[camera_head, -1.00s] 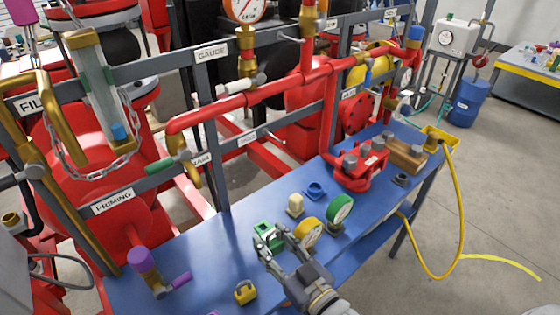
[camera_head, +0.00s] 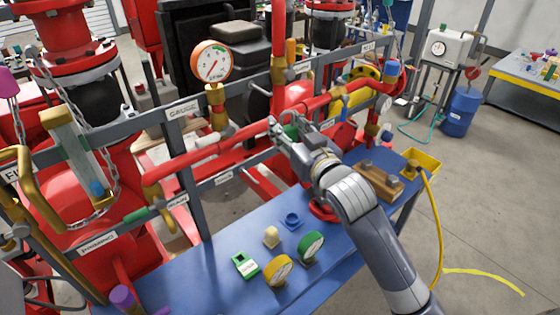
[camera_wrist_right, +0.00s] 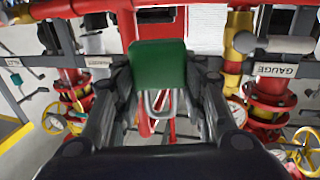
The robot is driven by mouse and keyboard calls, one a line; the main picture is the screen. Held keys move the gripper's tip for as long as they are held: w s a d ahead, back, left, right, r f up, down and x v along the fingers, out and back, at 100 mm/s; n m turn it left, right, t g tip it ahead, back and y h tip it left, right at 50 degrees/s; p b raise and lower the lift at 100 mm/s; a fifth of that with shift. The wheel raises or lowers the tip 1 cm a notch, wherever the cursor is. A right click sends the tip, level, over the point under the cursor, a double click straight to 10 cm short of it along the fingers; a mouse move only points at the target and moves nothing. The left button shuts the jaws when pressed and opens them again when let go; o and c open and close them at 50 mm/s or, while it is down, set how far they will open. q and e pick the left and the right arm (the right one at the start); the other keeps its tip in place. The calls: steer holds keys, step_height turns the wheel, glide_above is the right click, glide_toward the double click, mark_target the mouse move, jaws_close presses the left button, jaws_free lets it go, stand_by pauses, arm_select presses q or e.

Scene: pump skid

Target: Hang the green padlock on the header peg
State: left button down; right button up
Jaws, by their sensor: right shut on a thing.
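My right gripper (camera_head: 281,132) is shut on the green padlock (camera_head: 291,131), up in front of the red header pipe and the grey rail. The padlock is partly hidden by the fingers in the head view. In the right wrist view the green padlock body (camera_wrist_right: 159,65) sits between the fingers, with its grey shackle (camera_wrist_right: 158,103) showing below it, apparently empty. I cannot make out the header peg clearly; the gripper may cover it in the head view. My left gripper is not in view.
The blue bench (camera_head: 205,280) holds a green-framed piece (camera_head: 245,265), a cream block (camera_head: 271,237), a yellow round tag (camera_head: 278,270), a green round one (camera_head: 311,246) and a blue ring (camera_head: 291,221). A gauge (camera_head: 211,62) rises left of the gripper. Red pipes and grey rails crowd the gripper.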

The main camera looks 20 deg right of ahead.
mark_target(292, 116)
steer(key=r, duration=0.1)
steer(key=d+r, duration=0.1)
steer(key=r, duration=0.1)
steer(key=shift+w+d, duration=0.4)
steer(key=shift+w+a, duration=0.2)
steer(key=shift+a, duration=0.05)
steer(key=shift+w+a, duration=0.25)
steer(key=shift+w, duration=0.2)
steer(key=w+a+f+b, duration=0.1)
steer(key=w+a+b, duration=0.1)
steer(key=w, duration=0.5)
steer(key=shift+w+a+f+b, duration=0.25)
steer(key=shift+w+a+b, duration=0.1)
steer(key=shift+w, duration=0.05)
